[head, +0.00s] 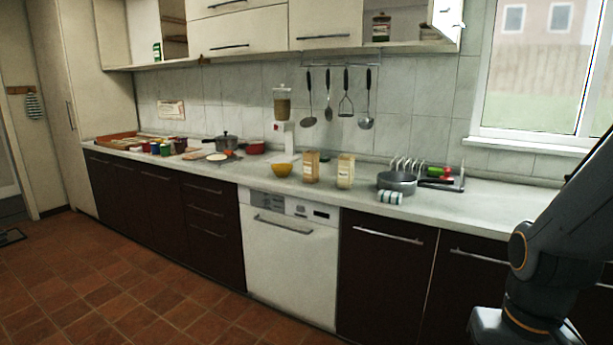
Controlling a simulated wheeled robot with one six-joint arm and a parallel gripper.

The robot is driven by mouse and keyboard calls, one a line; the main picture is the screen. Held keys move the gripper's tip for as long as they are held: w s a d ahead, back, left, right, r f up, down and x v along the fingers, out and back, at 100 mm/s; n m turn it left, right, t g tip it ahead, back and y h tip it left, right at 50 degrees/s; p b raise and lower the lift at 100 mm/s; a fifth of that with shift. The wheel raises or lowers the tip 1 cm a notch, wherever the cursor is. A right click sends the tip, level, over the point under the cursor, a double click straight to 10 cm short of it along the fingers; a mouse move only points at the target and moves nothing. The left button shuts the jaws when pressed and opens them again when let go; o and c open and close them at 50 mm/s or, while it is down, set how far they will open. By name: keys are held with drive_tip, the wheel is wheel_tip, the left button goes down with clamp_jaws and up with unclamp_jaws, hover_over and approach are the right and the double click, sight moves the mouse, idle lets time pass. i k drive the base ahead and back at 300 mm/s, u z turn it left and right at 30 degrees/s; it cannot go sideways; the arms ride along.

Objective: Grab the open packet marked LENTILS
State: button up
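Two upright packets stand side by side on the counter, right of the yellow bowl. The left one is a tan-brown packet (311,167); the right one is a paler cream and yellowish packet (345,172). Their labels are too small to read, so I cannot tell which is marked LENTILS. I cannot clearly make out whether their tops are open. Part of my arm shows at the right edge, well apart from the packets. My gripper is outside the picture.
The counter (258,197) has a yellow bowl (282,170) left of the packets and a grey pan (397,182) right of them, with a striped cloth (390,197) before it. A dish rack (440,183) stands beyond. Utensils hang above. The floor (110,285) is clear.

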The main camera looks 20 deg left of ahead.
sight(310, 158)
drive_tip(key=u, duration=0.65)
drive_tip(key=i, duration=0.4)
drive_tip(key=u, duration=1)
drive_tip(key=i, duration=1.5)
drive_tip(key=z, duration=0.7)
drive_tip(key=i, duration=0.75)
drive_tip(key=z, duration=0.8)
